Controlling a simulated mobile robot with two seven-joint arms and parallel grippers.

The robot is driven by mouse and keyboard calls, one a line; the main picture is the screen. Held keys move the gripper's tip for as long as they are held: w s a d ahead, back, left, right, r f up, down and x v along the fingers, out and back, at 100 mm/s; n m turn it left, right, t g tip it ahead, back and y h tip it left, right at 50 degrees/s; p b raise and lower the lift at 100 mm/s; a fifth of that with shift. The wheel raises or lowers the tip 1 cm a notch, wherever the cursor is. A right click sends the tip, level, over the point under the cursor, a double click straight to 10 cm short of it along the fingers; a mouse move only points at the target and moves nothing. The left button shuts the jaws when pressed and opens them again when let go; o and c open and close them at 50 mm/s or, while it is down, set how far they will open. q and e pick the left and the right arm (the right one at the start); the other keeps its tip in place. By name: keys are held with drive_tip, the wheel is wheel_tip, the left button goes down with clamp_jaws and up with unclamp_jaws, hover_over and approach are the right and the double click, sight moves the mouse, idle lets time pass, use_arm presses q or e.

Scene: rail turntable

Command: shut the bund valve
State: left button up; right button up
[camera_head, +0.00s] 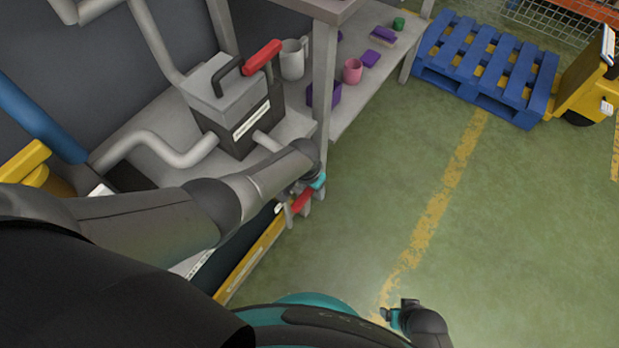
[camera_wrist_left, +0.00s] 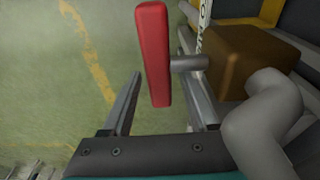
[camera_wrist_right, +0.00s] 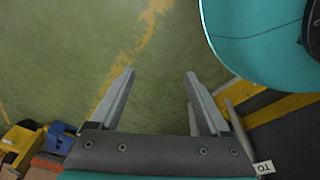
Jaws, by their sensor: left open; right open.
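A red handle (camera_wrist_left: 154,55) on a grey stem, beside a brown valve body (camera_wrist_left: 245,60) and a grey pipe (camera_wrist_left: 262,130), shows in the left wrist view. The red handle also shows low beside the bench in the head view (camera_head: 301,202). No label on it can be read. My left gripper (camera_wrist_left: 160,90) is open, with one finger on each side of the handle and a gap on the left. In the head view my left gripper (camera_head: 308,188) is partly hidden by its arm. My right gripper (camera_wrist_right: 158,80) is open and empty over the floor.
A grey box (camera_head: 236,100) with a red-ended lever (camera_head: 262,57) and a grey mug (camera_head: 293,58) stand on the bench. A shelf holds a pink mug (camera_head: 353,70) and purple items. A blue pallet (camera_head: 485,65) lies at the back. The green floor (camera_head: 500,220) is clear.

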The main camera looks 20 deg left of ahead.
sight(309, 189)
use_arm(q)
drive_tip(key=shift+s+r+p, duration=0.2)
drive_tip(key=shift+r+p, duration=0.55)
drive_tip(key=shift+r, duration=0.2)
drive_tip(key=shift+a+r+p, duration=0.1)
drive_tip(key=shift+r+p, duration=0.45)
drive_tip(key=shift+r, duration=0.05)
drive_tip(key=shift+s+r+p, duration=0.25)
drive_tip(key=shift+r+p, duration=0.7)
drive_tip(key=shift+r, duration=0.15)
use_arm(e)
drive_tip(key=s+d+f, duration=0.2)
drive_tip(key=s+d, duration=0.3)
drive_tip(key=s, duration=0.2)
drive_tip(key=shift+s+f+h, duration=0.25)
drive_tip(key=shift+f+h, duration=0.05)
drive_tip(key=shift+f, duration=0.05)
